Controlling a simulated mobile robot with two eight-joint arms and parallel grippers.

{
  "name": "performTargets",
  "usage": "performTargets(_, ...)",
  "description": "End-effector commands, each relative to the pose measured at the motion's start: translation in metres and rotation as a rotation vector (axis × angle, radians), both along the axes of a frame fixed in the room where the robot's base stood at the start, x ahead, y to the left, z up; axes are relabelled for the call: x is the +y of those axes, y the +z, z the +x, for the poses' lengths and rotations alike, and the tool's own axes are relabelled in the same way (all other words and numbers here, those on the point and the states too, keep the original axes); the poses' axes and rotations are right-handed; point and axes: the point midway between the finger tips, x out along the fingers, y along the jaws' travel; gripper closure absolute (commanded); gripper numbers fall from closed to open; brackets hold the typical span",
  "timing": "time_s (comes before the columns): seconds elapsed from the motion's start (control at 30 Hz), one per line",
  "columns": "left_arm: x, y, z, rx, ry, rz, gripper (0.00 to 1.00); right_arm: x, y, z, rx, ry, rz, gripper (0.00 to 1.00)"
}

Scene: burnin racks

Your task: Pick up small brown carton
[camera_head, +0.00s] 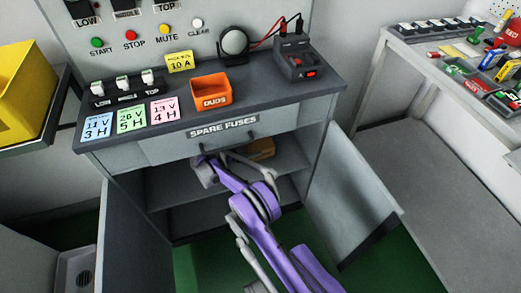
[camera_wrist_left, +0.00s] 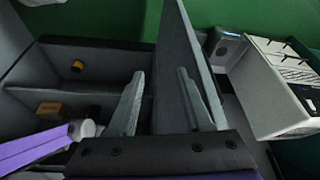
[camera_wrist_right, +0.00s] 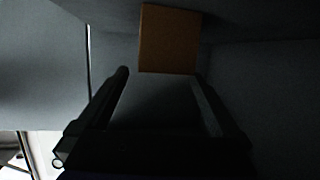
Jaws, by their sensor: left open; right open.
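The small brown carton (camera_head: 262,149) sits on the shelf inside the open cabinet under the counter, partly hidden by the cabinet's top edge. It shows in the left wrist view (camera_wrist_left: 49,108). In the right wrist view the carton (camera_wrist_right: 170,38) is straight ahead, just beyond the fingertips. My right gripper (camera_wrist_right: 160,74) is open and empty, reaching into the dark cabinet. I cannot tell whether it touches the carton. My left gripper (camera_wrist_left: 160,78) is open and empty near an open cabinet door. It is not in the head view.
The right door (camera_head: 350,195) and left door (camera_head: 125,240) stand open beside the cabinet. An orange bin (camera_head: 211,92) and a black device (camera_head: 300,60) stand on the counter. A small yellow and black item (camera_wrist_left: 77,66) is in the cabinet. A side table (camera_head: 455,50) holds several tools.

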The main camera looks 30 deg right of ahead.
Motion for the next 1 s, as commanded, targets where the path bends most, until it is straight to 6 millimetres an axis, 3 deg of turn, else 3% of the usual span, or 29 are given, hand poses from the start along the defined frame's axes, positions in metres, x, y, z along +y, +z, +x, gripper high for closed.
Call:
performTargets(0.17,0.0,-0.002,0.0,0.0,0.0,0.0,0.5,-0.006,-0.002,-0.001,0.0,-0.001,0.0,0.0)
performTargets(0.5,0.0,-0.01,0.002,-0.002,0.0,0.0,0.5,-0.048,-0.016,-0.005,0.001,0.0,0.0,0.0)
performTargets(0.73,0.0,-0.01,0.002,-0.001,0.0,0.0,0.5,-0.05,-0.016,-0.005,0.001,0.001,0.0,0.0)
performTargets(1.0,0.0,-0.01,0.002,-0.001,0.0,0.0,0.5,-0.05,-0.016,-0.005,0.001,0.001,0.001,0.49)
